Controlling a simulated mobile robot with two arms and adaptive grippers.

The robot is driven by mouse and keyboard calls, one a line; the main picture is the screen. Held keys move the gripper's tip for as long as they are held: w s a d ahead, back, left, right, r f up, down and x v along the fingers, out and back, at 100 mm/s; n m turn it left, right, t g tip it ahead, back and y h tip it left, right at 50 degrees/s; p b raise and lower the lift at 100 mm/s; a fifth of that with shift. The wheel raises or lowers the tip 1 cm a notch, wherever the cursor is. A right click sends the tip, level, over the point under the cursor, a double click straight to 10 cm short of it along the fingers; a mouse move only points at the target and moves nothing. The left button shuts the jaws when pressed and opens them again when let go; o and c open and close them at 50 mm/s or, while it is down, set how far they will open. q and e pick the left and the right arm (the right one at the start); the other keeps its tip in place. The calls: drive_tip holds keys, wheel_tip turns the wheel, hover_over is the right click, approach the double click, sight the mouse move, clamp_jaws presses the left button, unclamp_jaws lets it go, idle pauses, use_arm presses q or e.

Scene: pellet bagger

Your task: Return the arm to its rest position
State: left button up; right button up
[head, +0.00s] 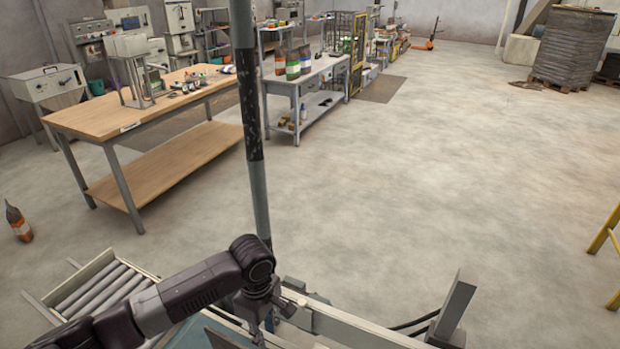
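My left arm (190,297) comes in from the lower left, dark and bent at its wrist joint. My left gripper (258,325) points down below that joint, over the machine frame at the bottom edge. Its fingers are small and dark against the frame, so I cannot tell whether they are open or shut. I see nothing clearly held in it. My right arm and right gripper are not in view.
A grey upright pole (252,145) stands right behind my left wrist. A roller conveyor (105,290) lies at the lower left, and a pale machine beam (350,325) runs right. A wooden workbench (100,118) stands farther back. The floor (430,180) at centre right is clear.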

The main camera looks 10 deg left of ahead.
use_arm(q)
drive_tip(key=s+d+f+m+t+h, duration=0.2)
drive_tip(key=s+d+m+h, duration=0.1)
drive_tip(key=s+d+m, duration=0.75)
drive_tip(key=s+a+r+m+t+y, duration=0.25)
drive_tip(key=s+a+m, duration=0.35)
drive_tip(key=s+a, duration=0.75)
wheel_tip(320, 180, down, 30)
drive_tip(key=a+g+b, duration=0.1)
drive_tip(key=g+b, duration=0.1)
drive_tip(key=b, duration=0.1)
drive_tip(key=s+a+f+g+b, duration=0.1)
drive_tip(key=s+a+f+b, duration=0.1)
drive_tip(key=s+f, duration=1.5)
drive_tip(key=shift+s+a+f+b, duration=0.25)
drive_tip(key=shift+a+f+b, duration=0.1)
drive_tip(key=shift+a+f, duration=0.4)
